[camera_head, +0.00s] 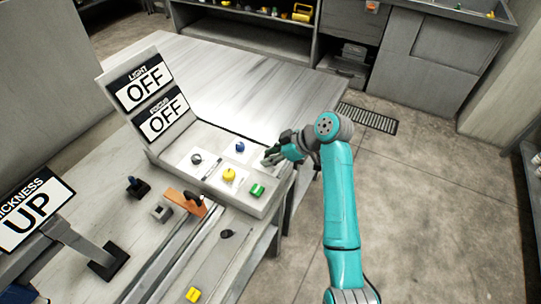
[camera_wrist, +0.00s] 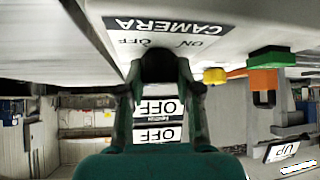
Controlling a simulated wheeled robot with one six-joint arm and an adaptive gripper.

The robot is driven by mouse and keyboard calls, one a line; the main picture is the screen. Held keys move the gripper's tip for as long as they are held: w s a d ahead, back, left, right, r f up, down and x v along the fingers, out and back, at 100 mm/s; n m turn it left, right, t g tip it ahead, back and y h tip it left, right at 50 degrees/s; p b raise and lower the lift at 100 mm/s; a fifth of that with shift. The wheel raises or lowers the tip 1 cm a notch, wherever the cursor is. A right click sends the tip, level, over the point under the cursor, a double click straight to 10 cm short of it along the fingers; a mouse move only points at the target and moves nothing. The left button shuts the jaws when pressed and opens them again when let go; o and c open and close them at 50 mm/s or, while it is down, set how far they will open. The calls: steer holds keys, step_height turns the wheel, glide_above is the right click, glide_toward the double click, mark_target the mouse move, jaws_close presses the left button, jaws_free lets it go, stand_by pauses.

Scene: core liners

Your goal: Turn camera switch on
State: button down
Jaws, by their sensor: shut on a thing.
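The camera switch is a dark knob (camera_wrist: 159,64) under a label reading CAMERA with ON and OFF (camera_wrist: 170,32), upside down in the wrist view. My gripper (camera_wrist: 162,88) has its two fingers on either side of this knob and is shut on it. In the head view my gripper (camera_head: 272,156) is at the right end of the sloped control panel (camera_head: 240,206). It hides the switch there. Which mark the knob points to cannot be told.
The panel also bears a black knob (camera_head: 196,159), a blue knob (camera_head: 239,147), a yellow knob (camera_head: 229,174) and a green knob (camera_head: 257,190). Signs behind read LIGHT OFF (camera_head: 139,82) and FOCUS OFF (camera_head: 163,115). An orange block (camera_head: 187,203) stands in front. Floor at right is clear.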

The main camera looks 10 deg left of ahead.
steer(key=m+t+h, duration=0.1)
steer(key=m+t, duration=0.2)
steer(key=m, duration=0.1)
steer(key=shift+s+m+t, duration=0.15)
steer(key=shift+m+t, duration=0.15)
steer(key=shift+m, duration=0.1)
steer(key=m+t+h, duration=0.1)
steer(key=m, duration=0.1)
steer(key=m+t+h, duration=0.1)
steer(key=m, duration=0.1)
steer(key=shift+a+m+t+h, duration=0.15)
steer(key=shift+m+t+h, duration=0.15)
steer(key=shift+h, duration=0.1)
steer(key=m+t+h, duration=0.1)
steer(key=m+h, duration=0.2)
steer(key=m, duration=0.1)
steer(key=shift+m+t+h, duration=0.3)
steer(key=shift+m+h, duration=1.1)
steer(key=shift+m, duration=0.5)
steer(key=c, duration=0.8)
jaws_free()
